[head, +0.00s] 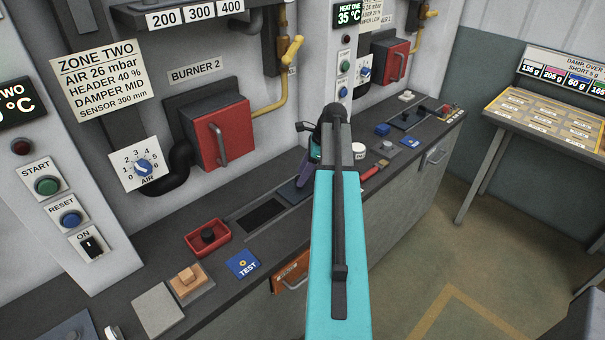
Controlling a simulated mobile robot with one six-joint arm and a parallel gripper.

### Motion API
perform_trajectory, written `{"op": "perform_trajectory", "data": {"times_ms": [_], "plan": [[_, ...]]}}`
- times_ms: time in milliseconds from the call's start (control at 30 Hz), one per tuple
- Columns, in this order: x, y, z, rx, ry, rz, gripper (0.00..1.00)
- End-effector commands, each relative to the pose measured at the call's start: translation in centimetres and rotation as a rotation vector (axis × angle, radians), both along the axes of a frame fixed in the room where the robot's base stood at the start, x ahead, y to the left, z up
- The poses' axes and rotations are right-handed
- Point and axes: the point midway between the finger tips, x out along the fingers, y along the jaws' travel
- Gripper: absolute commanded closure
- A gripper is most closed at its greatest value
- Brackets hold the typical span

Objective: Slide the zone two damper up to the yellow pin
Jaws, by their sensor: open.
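The zone two damper looks to be the dark blue-grey plate (289,193) in a track on the counter below the ZONE TWO sign (100,82). A black open slot (259,214) lies to its left along the same track. My gripper (303,173) is open, low over the counter at the right end of this plate. My teal arm hides most of it and the right part of the track. A purple part shows at its tip; I cannot tell whether it touches the plate. I cannot make out the yellow pin.
The red burner door (222,134) and a yellow pipe (283,80) are behind. More controls line the counter's right.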

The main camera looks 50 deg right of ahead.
Motion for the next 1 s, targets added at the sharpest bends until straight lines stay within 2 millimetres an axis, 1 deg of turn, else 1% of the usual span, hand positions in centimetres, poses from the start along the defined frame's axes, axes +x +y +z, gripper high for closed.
{"op": "perform_trajectory", "data": {"times_ms": [200,467,500,567,600,733,767,1000], "plan": [[0.2,0.18,-0.7,-0.001,-0.001,0.0,0.55],[0.19,0.15,-0.77,0.0,0.0,-0.001,0.55],[0.18,0.14,-0.76,0.0,0.0,-0.001,0.58],[0.17,0.14,-0.76,0.0,0.0,-0.001,0.68],[0.17,0.13,-0.76,0.0,0.0,-0.001,0.75],[0.11,0.11,-0.75,0.0,0.0,-0.002,0.97],[0.11,0.11,-0.75,-0.001,-0.001,-0.003,1.0],[0.07,0.32,-0.61,0.001,0.001,-0.003,1.0]]}}
